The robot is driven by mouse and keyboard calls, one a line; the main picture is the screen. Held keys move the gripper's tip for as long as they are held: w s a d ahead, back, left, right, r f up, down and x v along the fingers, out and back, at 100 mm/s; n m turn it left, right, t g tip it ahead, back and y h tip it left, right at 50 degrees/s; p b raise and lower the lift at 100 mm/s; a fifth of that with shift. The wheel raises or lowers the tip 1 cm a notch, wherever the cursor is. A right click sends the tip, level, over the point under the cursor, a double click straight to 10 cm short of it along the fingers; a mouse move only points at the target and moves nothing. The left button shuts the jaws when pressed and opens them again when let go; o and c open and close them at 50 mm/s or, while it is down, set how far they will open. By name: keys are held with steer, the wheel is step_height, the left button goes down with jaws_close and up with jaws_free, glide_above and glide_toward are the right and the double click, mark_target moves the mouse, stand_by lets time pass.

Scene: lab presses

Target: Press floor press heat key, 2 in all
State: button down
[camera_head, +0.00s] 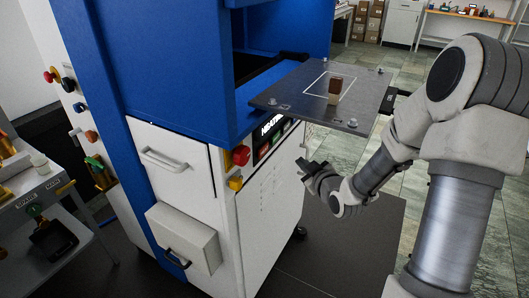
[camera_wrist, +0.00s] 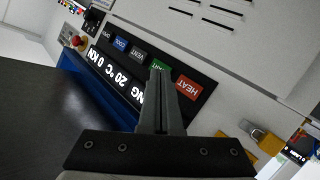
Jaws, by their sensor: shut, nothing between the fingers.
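The blue and white floor press (camera_head: 185,75) fills the middle of the head view. Its black control panel (camera_head: 264,151) is on the front, below the blue frame. In the wrist view the red heat key (camera_wrist: 187,87) is at the right end of a key row, beside green, grey and blue keys. My gripper (camera_wrist: 160,72) is shut and empty, with its fingertips over the panel near the green and red keys. I cannot tell whether it touches a key. The lit display (camera_wrist: 117,77) shows 20 °C and 0 KN; its first word is partly hidden. My gripper (camera_head: 306,165) also shows in the head view.
A dark plate (camera_head: 290,97) with a small brown block (camera_head: 335,86) juts out above the panel. A bench (camera_head: 30,190) stands at the far left. Open floor lies to the right.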

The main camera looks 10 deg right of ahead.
mark_target(263, 150)
steer(key=w+a, duration=0.5)
steer(key=a, duration=0.2)
steer(key=shift+b, duration=0.45)
steer(key=shift+w, duration=0.1)
steer(key=shift+a, duration=0.15)
stand_by(1.8)
steer(key=shift+w+a+b, duration=0.25)
steer(key=shift+b, duration=0.2)
